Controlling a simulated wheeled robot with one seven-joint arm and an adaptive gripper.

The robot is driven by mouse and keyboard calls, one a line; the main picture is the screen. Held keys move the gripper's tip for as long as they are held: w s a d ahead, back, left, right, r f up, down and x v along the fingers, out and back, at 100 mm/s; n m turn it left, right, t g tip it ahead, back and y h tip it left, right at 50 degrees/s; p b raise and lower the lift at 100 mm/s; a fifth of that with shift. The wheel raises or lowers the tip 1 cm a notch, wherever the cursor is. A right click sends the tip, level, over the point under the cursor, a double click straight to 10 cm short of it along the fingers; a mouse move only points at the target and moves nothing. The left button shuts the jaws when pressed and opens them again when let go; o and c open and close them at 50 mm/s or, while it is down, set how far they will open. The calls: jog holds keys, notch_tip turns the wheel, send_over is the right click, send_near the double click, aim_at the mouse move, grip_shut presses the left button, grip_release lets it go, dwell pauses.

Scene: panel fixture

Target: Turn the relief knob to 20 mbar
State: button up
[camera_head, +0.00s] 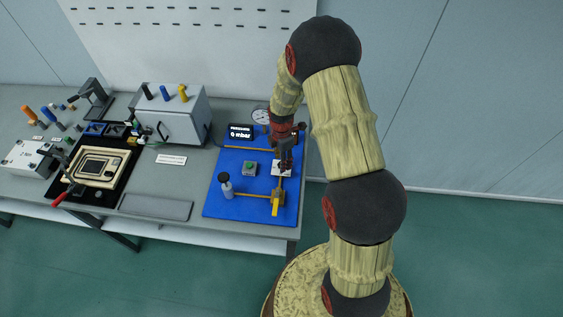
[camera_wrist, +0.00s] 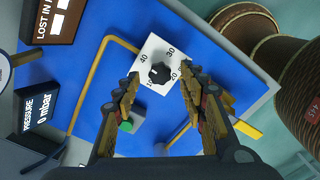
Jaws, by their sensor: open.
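The relief knob is a black lobed knob (camera_wrist: 160,73) on a white square dial plate (camera_wrist: 152,50) with numbers 10, 20, 30 and 40 around it. In the head view the dial plate (camera_head: 283,168) is partly covered by my gripper (camera_head: 288,156). In the wrist view my gripper (camera_wrist: 160,95) is open, with its fingers on either side of the knob's line and nothing between the tips. Whether the fingers touch the knob cannot be told. The pressure display (camera_wrist: 40,115) reads 0 mbar, also in the head view (camera_head: 241,132).
The blue panel (camera_head: 235,208) carries a green button (camera_head: 249,168), a small bottle (camera_head: 226,185), a yellow valve handle (camera_head: 275,207) and yellow pipes. A round gauge (camera_head: 261,116) stands behind. A grey box (camera_head: 172,114) and a black-framed fixture (camera_head: 97,166) are to the left.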

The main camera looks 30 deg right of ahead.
jog(key=shift+f, duration=0.8)
jog(key=shift+c, duration=1.4)
jog(key=c, duration=0.8)
grip_shut()
